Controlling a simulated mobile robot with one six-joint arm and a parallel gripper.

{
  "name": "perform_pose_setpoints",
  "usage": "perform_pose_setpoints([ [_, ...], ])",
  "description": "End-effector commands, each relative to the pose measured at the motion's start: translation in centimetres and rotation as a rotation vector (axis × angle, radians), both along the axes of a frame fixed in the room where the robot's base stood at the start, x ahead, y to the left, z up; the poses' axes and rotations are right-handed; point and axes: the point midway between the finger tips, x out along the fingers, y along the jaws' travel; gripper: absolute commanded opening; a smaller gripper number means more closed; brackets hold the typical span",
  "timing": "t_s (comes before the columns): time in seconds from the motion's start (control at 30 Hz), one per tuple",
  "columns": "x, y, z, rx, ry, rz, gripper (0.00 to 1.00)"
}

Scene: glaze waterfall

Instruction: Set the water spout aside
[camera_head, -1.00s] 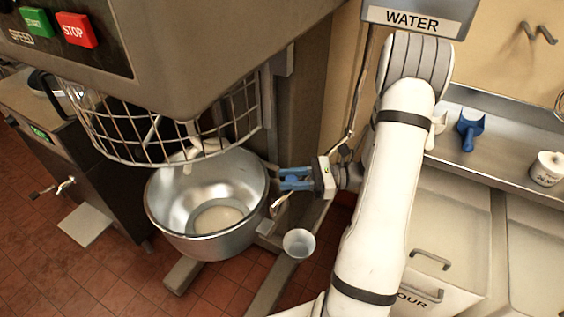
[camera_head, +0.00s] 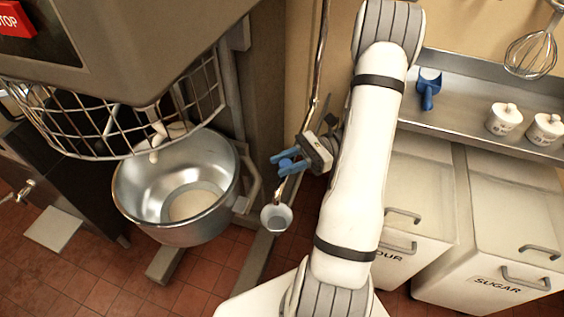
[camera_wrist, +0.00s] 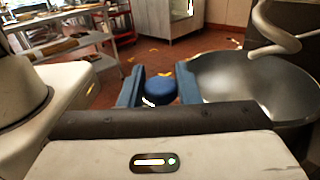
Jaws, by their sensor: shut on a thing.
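My gripper (camera_head: 284,166) has blue fingers and is shut on the water spout. The spout's metal pipe (camera_head: 320,60) comes down from above to my gripper, and its lower end (camera_head: 281,190) shows just below the fingers. In the wrist view a round blue part (camera_wrist: 160,90) of the spout sits between the fingers (camera_wrist: 160,86). The spout is right of the steel mixing bowl (camera_head: 150,223), outside its rim. Its lower end appears over a small pale cup (camera_head: 276,217); I cannot tell whether they touch. The bowl has pale liquid at its bottom.
A wire guard (camera_head: 110,125) hangs above the bowl. A flour bin (camera_head: 420,200) and a sugar bin (camera_head: 500,230) stand under the right shelf, which holds a blue scoop (camera_head: 429,90) and white jars (camera_head: 503,119). Open tiled floor (camera_head: 90,290) shows at the lower left.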

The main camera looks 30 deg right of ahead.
Motion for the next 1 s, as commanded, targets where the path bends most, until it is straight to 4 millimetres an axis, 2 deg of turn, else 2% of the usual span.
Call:
perform_pose_setpoints([
  [0.03, -0.2, -0.2, -0.2, -0.005, 0.003, 0.002, 0.32],
  [0.27, -0.1, -0.1, -0.1, -0.004, 0.002, 0.002, 0.5],
  [0.53, -0.1, -0.3, -0.1, -0.002, 0.001, 0.001, 0.5],
  [0.67, 0.0, -1.9, -0.2, -0.004, 0.001, -0.001, 0.5],
  [0.9, 0.1, -6.0, -0.3, -0.004, 0.001, -0.001, 0.5],
  [1.0, 0.1, -7.1, -0.2, -0.003, 0.001, 0.0, 0.5],
])
